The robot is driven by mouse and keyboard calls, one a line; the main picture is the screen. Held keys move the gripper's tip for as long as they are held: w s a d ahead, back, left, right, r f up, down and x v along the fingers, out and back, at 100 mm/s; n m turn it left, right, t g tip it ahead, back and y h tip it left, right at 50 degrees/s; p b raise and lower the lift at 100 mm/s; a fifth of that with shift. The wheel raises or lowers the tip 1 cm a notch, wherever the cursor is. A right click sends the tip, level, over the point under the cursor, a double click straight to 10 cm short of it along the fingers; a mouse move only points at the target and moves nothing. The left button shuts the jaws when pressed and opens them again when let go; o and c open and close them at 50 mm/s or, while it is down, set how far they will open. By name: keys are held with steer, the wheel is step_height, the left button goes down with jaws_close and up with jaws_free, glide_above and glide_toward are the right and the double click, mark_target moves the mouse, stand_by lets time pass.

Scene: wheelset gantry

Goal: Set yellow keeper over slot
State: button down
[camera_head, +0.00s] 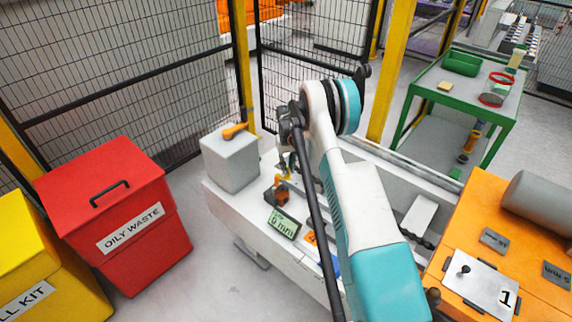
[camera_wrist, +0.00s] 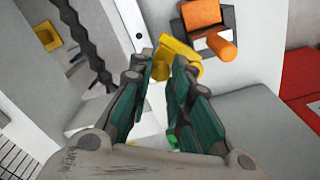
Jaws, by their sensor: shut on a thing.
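My gripper (camera_wrist: 161,66) is shut on the yellow keeper (camera_wrist: 180,48), which shows between and just beyond the fingertips in the wrist view. In the head view my gripper (camera_head: 286,162) hangs over the white bench, and only a small bit of yellow shows below it. Close to the keeper stands an orange block (camera_wrist: 199,13) with an orange knob (camera_wrist: 222,48) on a dark base. The same orange fixture shows in the head view (camera_head: 281,193). I cannot make out the slot, or whether the keeper touches anything beneath it.
A grey box (camera_head: 231,162) with an orange handle stands left on the white bench (camera_head: 225,204). A red oily-waste bin (camera_head: 155,257) stands left; an orange cabinet (camera_head: 545,229) is right. Mesh fencing stands behind.

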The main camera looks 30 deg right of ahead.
mark_target(287, 178)
steer(key=m, duration=0.1)
steer(key=s+m, duration=0.1)
steer(key=m, duration=0.2)
steer(key=shift+s+a+m, duration=0.3)
steer(key=shift+s, duration=0.05)
steer(key=shift+s+a+m, duration=0.25)
steer(key=shift+m, duration=0.6)
steer(key=shift+s+a+m, duration=0.2)
steer(key=shift+m, duration=0.65)
steer(key=c, duration=1.5)
jaws_free()
steer(key=shift+r, duration=0.1)
step_height(287, 178, up, 12)
steer(key=shift+f, duration=0.1)
